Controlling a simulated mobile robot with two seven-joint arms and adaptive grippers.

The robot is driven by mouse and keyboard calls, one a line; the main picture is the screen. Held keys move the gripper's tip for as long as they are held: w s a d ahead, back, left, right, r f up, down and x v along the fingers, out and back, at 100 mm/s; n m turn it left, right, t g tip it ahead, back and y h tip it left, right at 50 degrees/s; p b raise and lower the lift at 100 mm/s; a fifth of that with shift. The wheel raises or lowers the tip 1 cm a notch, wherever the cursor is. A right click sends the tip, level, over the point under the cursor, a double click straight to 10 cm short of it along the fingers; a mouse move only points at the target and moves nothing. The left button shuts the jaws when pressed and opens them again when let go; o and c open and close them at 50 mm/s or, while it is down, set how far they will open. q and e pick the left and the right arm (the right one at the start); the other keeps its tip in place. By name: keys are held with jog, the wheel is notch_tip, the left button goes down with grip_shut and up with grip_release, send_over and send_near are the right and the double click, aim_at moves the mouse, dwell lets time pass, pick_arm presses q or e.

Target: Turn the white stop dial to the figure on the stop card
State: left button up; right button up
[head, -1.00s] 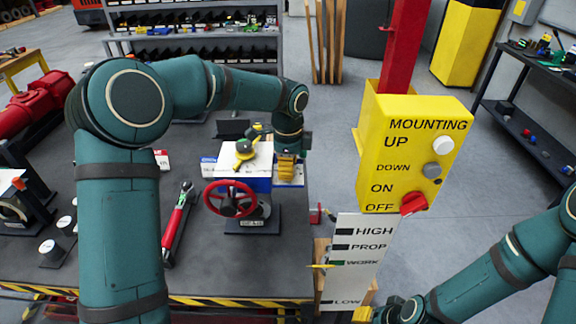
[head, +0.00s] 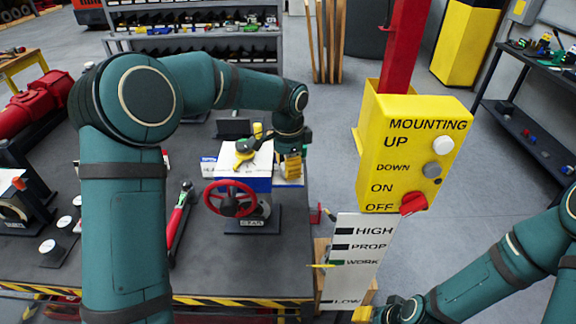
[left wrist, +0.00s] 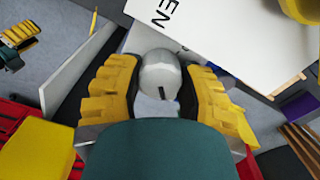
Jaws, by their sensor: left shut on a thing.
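The valve actuator is a white and blue box (head: 258,184) with a yellow pointer (head: 245,150) on top and a red handwheel (head: 231,198) in front. My left gripper (head: 292,166) is at the box's right side. In the left wrist view its yellow fingers (left wrist: 160,92) are shut on the white stop dial (left wrist: 158,72), a pale round knob with a short black mark toward the bottom. The dial is hidden in the head view. I cannot make out a figure on any stop card. My right gripper (head: 363,314) shows only partly at the bottom edge.
A yellow control box (head: 412,150) on a red post stands right of the bench, above a white level board (head: 355,262). A red-handled tool (head: 178,222) lies left of the actuator. A dark bench top (head: 215,265) is clear in front.

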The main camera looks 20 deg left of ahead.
pick_arm(q)
jog(key=o, duration=0.9)
notch_tip(320, 180, up, 12)
jog(key=shift+r, duration=0.1)
dwell(0.4)
